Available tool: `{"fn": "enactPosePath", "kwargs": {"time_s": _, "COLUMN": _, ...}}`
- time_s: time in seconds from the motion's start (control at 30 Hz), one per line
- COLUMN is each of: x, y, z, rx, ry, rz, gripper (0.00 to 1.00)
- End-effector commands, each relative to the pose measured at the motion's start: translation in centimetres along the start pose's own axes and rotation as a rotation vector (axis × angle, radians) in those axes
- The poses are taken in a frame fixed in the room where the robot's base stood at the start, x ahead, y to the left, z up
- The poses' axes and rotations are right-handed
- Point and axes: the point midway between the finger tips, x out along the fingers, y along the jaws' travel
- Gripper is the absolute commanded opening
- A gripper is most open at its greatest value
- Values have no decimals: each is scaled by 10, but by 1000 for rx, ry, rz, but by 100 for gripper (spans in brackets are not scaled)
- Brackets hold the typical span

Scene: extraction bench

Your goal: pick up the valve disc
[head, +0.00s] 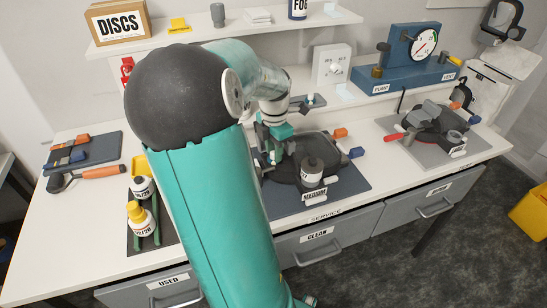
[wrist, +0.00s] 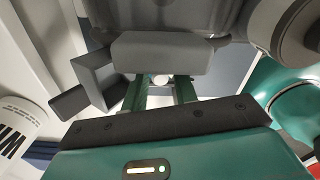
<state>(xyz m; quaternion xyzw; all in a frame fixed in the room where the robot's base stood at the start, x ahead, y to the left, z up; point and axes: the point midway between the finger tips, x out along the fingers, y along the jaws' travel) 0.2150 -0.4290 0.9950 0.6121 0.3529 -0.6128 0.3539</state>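In the wrist view, the two green fingers of my gripper (wrist: 160,88) stand apart, with gaps beside a small pale round thing (wrist: 160,79) between them. It may be the valve disc, but it is too small and partly hidden to be sure. A grey block sits just past the fingertips. In the head view, my gripper (head: 275,156) is low over the left side of a dark mask (head: 326,148) on a grey mat (head: 350,180) labelled MEDIUM. My arm hides part of this area. I cannot tell whether the fingers touch the mask.
A dark canister (head: 312,172) stands at the mask's front. A second mask (head: 436,122) lies to the right.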

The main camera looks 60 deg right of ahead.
Motion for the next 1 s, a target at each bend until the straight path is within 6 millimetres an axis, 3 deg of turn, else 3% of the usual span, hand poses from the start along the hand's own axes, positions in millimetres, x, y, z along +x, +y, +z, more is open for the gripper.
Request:
{"fn": "enactPosePath", "kwargs": {"time_s": 0.17, "x": 0, "y": 0, "z": 0, "rx": 0, "ry": 0, "rz": 0, "gripper": 29}}
{"fn": "enactPosePath", "kwargs": {"time_s": 0.3, "x": 0, "y": 0, "z": 0, "rx": 0, "ry": 0, "rz": 0, "gripper": 1}}
{"fn": "enactPosePath", "kwargs": {"time_s": 0.33, "x": 0, "y": 0, "z": 0, "rx": 0, "ry": 0, "rz": 0, "gripper": 0}}
{"fn": "enactPosePath", "kwargs": {"time_s": 0.77, "x": -3, "y": 0, "z": 0, "rx": -1, "ry": 1, "rz": 1, "gripper": 0}}
{"fn": "enactPosePath", "kwargs": {"time_s": 1.0, "x": -26, "y": 1, "z": 0, "rx": -2, "ry": 2, "rz": 4, "gripper": 0}}
